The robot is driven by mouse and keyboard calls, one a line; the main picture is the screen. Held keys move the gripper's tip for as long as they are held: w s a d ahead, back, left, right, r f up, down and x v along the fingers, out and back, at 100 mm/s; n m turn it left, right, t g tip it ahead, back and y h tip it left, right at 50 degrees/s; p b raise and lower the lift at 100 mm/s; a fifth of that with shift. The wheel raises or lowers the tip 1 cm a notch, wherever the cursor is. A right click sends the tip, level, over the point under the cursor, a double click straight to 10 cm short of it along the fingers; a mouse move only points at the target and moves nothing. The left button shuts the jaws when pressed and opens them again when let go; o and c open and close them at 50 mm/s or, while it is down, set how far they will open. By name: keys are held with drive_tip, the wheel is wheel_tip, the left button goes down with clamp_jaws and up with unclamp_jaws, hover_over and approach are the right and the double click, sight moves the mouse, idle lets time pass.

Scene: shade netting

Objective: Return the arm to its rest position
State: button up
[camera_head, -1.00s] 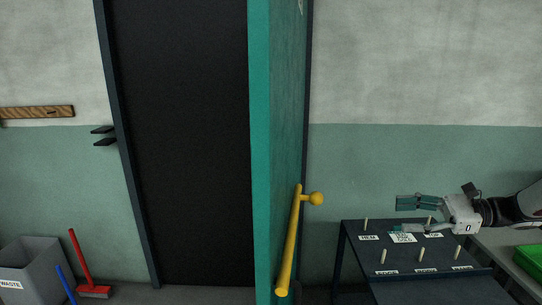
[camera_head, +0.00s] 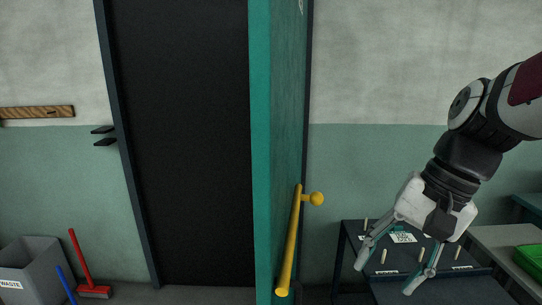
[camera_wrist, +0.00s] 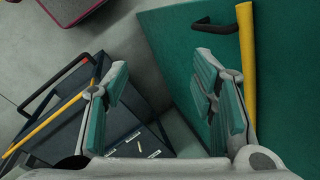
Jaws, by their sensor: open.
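My gripper (camera_head: 386,278) is in the right part of the head view, in front of the dark pegged table (camera_head: 349,232). It points down and to the left, with its fingers spread and nothing between them. In the wrist view my gripper (camera_wrist: 165,95) shows two teal-padded fingers wide apart. Between and beyond them are the floor, part of a dark table (camera_wrist: 120,120) and the teal door panel (camera_wrist: 165,40). No object is held.
The teal door (camera_head: 262,150) stands open at mid-picture with a yellow handle (camera_head: 289,245). A grey waste bin (camera_head: 28,268) and a red broom (camera_head: 84,262) stand at lower left. A green tray (camera_head: 528,260) is at far right.

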drive_tip(key=s+d+n+t+h, duration=0.1)
drive_tip(key=s+n+t+h, duration=0.2)
drive_tip(key=s+n, duration=0.3)
drive_tip(key=shift+s+d+t+h, duration=0.4)
drive_tip(key=shift+s+t, duration=0.1)
drive_tip(key=shift+s, duration=1.15)
